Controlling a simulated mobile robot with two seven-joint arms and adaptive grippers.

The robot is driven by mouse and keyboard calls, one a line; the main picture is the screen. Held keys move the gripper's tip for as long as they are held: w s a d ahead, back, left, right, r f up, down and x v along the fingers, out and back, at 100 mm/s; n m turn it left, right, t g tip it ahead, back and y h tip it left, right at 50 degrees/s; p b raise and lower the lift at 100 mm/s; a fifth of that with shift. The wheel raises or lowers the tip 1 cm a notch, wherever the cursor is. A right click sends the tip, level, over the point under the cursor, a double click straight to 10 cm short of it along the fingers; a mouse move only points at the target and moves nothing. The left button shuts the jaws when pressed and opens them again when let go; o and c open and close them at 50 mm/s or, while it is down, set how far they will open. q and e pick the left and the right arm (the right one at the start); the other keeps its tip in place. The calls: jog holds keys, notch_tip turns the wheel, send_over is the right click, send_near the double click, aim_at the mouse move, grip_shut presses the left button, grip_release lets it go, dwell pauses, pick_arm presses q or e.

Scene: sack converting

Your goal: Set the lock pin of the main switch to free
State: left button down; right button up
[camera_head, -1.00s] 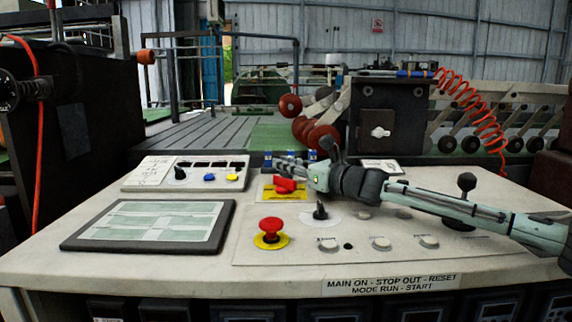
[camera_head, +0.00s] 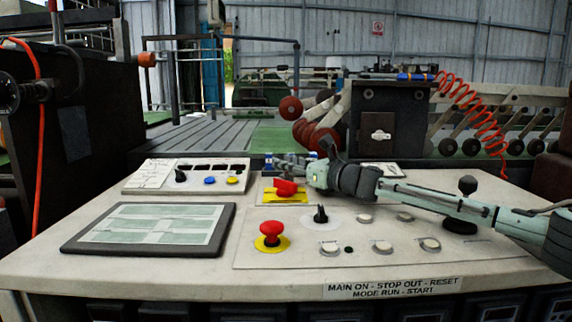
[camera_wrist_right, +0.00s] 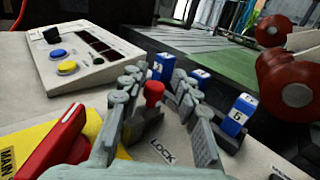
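The main switch is a red handle (camera_head: 285,187) on a yellow plate (camera_head: 290,198); in the wrist view the handle (camera_wrist_right: 60,143) lies at lower left. A small red-topped lock pin (camera_wrist_right: 153,91) stands upright beside it, by a "LOCK" label (camera_wrist_right: 162,151). My right gripper (camera_wrist_right: 157,78) is open, its grey fingers on either side of the pin; whether they touch it I cannot tell. In the head view my right gripper (camera_head: 287,164) hides the pin and reaches in behind the handle. My left gripper is not in view.
Several blue numbered tags (camera_wrist_right: 235,113) stand just beyond and right of the fingers. A button box (camera_head: 188,176), a screen (camera_head: 148,227), a red emergency button (camera_head: 271,230) and a black selector (camera_head: 320,216) share the console. Red rollers (camera_head: 318,140) stand behind it.

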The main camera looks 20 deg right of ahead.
jog(key=shift+o, duration=0.2)
jog(key=shift+s, duration=0.1)
jog(key=v, duration=1.1)
jog(key=shift+s+d, duration=0.1)
jog(key=shift+s, duration=0.3)
